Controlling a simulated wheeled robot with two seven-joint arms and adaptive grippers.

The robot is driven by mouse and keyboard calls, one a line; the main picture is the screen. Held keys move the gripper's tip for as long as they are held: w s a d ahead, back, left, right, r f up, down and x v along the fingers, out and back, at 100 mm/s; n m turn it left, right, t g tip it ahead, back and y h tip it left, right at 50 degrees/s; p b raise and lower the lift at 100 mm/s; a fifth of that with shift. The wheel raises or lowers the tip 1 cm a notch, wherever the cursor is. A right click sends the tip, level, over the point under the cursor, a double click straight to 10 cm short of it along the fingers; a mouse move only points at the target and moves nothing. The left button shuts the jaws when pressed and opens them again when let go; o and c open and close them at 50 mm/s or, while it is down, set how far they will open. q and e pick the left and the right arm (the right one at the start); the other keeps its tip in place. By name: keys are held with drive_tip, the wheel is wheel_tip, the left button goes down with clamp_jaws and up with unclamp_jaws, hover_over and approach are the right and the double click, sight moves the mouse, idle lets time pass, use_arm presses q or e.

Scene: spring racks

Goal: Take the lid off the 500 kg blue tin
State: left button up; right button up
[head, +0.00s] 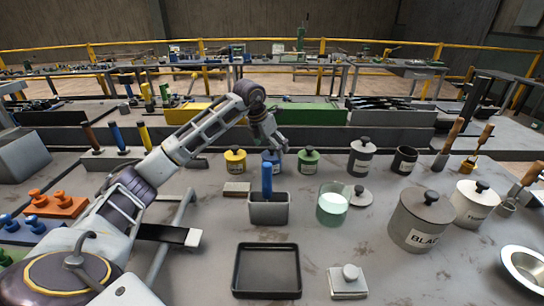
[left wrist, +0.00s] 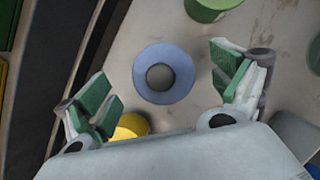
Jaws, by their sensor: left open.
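The blue tin (head: 270,157) stands in the middle of the back row in the head view, between a yellow and a green tin, partly hidden by my left gripper. From above, in the left wrist view, it shows as a blue ring (left wrist: 146,76) around a dark round knob (left wrist: 160,77), so its lid looks to be on. Its label is too small to read. My left gripper (head: 271,143) is just above the tin, open and pointing down. In the left wrist view its green-padded fingers (left wrist: 166,80) stand on either side of the tin, apart from it. My right gripper is not in view.
The yellow tin (head: 235,161) and green tin (head: 308,161) stand close on either side. In front are a grey box (head: 268,210) with a blue handle upright in it and a glass jar (head: 332,205). A grey lidded tin (head: 360,158) stands further right.

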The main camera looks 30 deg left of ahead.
use_arm(q)
drive_tip(key=shift+w+f, duration=0.25)
drive_tip(key=shift+f, duration=0.35)
drive_tip(key=shift+c, duration=0.2)
